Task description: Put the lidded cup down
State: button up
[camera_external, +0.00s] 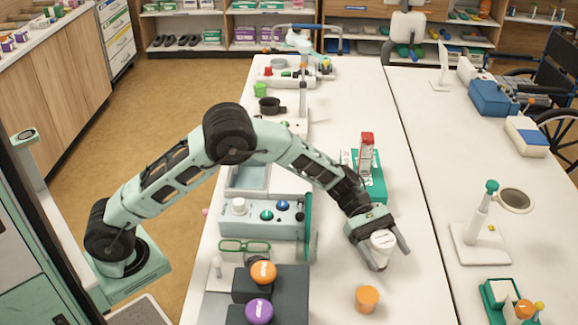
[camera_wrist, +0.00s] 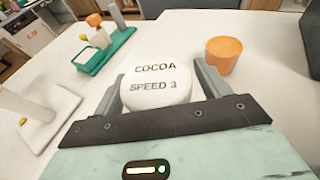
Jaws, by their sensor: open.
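The lidded cup (camera_external: 383,243) is white, with a round lid reading "COCOA SPEED 3" in the wrist view (camera_wrist: 157,84). It is upright at the table's (camera_external: 335,262) right side, near the seam with the second table. My gripper (camera_external: 382,250) is open, with one finger on either side of the cup; in the wrist view its fingers (camera_wrist: 160,88) show narrow gaps to the lid. The cup's lower part is partly hidden, but it appears to rest on the white tabletop.
An orange tub (camera_external: 367,298) stands close by, also in the wrist view (camera_wrist: 223,55). A green tray with a red-topped device (camera_external: 367,150) is behind. A mirror stand (camera_external: 480,243) and green tray (camera_external: 497,308) are right. Dark blocks (camera_external: 285,285) are left.

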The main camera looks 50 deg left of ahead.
jog(key=v, duration=1.2)
jog(key=shift+r, duration=0.15)
